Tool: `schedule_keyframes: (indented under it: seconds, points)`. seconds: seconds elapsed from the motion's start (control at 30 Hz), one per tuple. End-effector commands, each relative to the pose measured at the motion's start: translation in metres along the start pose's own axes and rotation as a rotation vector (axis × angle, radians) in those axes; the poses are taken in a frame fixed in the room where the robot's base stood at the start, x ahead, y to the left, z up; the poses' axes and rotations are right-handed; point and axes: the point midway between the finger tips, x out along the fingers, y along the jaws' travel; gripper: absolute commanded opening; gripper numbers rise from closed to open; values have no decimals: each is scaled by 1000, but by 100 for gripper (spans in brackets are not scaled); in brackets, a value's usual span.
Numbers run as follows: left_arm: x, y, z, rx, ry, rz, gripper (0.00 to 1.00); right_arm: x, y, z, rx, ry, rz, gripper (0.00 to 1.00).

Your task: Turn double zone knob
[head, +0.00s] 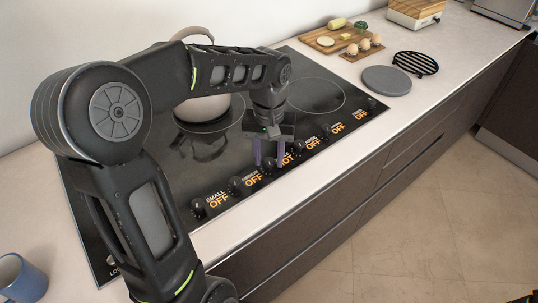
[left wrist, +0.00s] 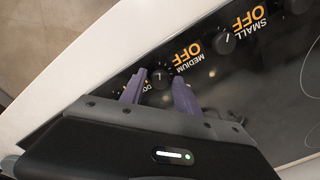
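The black cooktop (head: 185,165) has a row of black knobs along its front edge. The double zone knob (head: 268,164), third from the left, has an orange label beside it that reads "HOT". In the left wrist view this knob (left wrist: 160,78) sits between the purple fingertips, with its label partly hidden. My left gripper (head: 269,153) points down over it, its fingers apart, one on each side. I cannot tell whether the fingers touch the knob.
The small zone knob (head: 198,209) and medium zone knob (head: 236,187) beside it read "OFF", as do the knobs to the right. A pot (head: 203,106) stands on the cooktop behind my arm. A blue mug (head: 22,280) is at bottom left. A cutting board (head: 322,45) with food is at the back.

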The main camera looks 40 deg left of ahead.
Motion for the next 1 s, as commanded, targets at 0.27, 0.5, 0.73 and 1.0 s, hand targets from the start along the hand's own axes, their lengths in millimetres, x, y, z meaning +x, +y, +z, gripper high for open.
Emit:
schedule_keyframes:
  seconds: [0.27,0.5,0.73,1.0]
  points:
    - [0,0,0,0,0,0,14,0,0,0,0,0,0,36]
    - [0,0,0,0,0,0,0,0,0,0,0,0,0,36]
    - [0,0,0,2,0,0,0,0,0,0,0,0,0,36]
    - [-1,0,0,49,0,0,0,-1,0,0,0,0,0,36]
